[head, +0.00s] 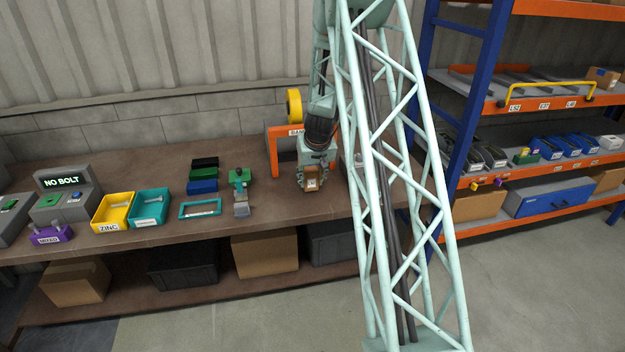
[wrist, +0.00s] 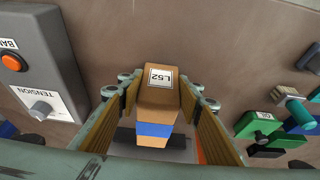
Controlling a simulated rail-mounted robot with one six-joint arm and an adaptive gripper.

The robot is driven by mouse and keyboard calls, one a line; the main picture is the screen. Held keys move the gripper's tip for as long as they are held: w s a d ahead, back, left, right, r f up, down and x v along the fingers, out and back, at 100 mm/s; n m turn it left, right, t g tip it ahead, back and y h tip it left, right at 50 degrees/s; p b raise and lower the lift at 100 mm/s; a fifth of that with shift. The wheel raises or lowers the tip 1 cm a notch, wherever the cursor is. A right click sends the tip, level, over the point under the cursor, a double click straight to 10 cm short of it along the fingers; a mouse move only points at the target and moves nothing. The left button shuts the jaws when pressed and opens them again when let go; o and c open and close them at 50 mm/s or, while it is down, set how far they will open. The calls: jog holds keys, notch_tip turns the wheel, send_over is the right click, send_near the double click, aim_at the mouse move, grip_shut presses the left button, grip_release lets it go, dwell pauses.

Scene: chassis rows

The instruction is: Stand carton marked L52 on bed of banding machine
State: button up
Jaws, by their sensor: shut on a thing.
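The carton marked L52 (wrist: 157,100) is a small brown box with a white label on its end and a blue stripe around it. My gripper (head: 312,178) is shut on it, with a finger along each side in the wrist view. The carton also shows in the head view (head: 312,185), below my gripper. The banding machine (head: 275,150) has an orange frame and a yellow reel, partly hidden by my arm. Its grey control box (wrist: 50,55) with a tension knob is at left in the wrist view. A dark grey surface shows below the carton; I cannot tell whether they touch.
A green clamp-like tool (head: 239,180) and a teal frame (head: 199,209) are on the bench left of my gripper. Yellow (head: 113,212) and teal (head: 149,208) bins stand farther left. A blue and orange shelf rack (head: 480,100) is at right.

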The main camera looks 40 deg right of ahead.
jog(key=shift+w+d+p, duration=0.75)
jog(key=shift+w+p, duration=0.65)
jog(key=shift+w+d+p, duration=0.8)
jog(key=shift+w+p, duration=0.55)
jog(key=shift+p, duration=0.1)
jog(key=shift+w+d+p, duration=0.75)
jog(key=shift+w+p, duration=0.65)
jog(key=shift+w+f, duration=0.1)
jog(key=shift+b, duration=0.55)
jog(key=shift+f+b, duration=0.35)
jog(key=shift+b, duration=0.15)
jog(key=o, duration=1.1)
jog(key=shift+r, duration=0.1)
jog(key=shift+v, duration=5.95)
